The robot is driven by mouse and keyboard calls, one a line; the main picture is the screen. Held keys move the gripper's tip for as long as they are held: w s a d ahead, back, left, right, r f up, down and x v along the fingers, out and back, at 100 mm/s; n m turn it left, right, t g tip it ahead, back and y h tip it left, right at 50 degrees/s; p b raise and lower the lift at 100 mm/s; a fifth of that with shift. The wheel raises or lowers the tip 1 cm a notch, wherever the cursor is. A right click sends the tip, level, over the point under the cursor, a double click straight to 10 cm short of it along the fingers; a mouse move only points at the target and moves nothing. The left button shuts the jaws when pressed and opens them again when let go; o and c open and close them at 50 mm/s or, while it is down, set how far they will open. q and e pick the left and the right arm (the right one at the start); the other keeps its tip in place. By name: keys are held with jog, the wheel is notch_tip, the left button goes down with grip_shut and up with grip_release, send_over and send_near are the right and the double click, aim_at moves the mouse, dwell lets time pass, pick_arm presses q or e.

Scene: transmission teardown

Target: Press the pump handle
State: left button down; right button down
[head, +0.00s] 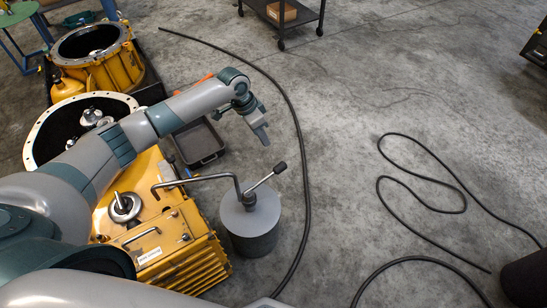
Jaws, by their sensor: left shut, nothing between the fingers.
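The pump is a grey cylinder (250,228) standing on the floor beside the yellow transmission housing. Its handle (264,179) is a thin metal lever that slants up to the right and ends in a black knob (280,168). A bent metal pipe (211,177) runs left from the pump's top to over the yellow housing (181,238). My left gripper (264,138) is shut and empty, pointing down above and slightly left of the knob, with a visible gap between them.
A black tray (200,143) lies behind the pump. Another yellow housing (103,68) stands at the back left. A black hose (297,130) curves across the floor close to the pump's right. A cart (283,14) is at the far back.

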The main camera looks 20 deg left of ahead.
aim_at(278, 165)
pick_arm(q)
jog(key=shift+s+a+r, duration=0.1)
jog(key=shift+s+a, duration=0.1)
jog(key=shift+a, duration=0.15)
pick_arm(e)
jog(key=shift+s+f, duration=0.2)
jog(key=shift+f, duration=0.1)
pick_arm(q)
jog(key=x, duration=1.4)
jog(key=shift+w+r, duration=0.1)
pick_arm(e)
jog(key=shift+a, duration=0.15)
jog(key=shift+w, duration=0.1)
pick_arm(q)
jog(key=shift+d, duration=0.1)
pick_arm(e)
jog(key=shift+f, duration=0.1)
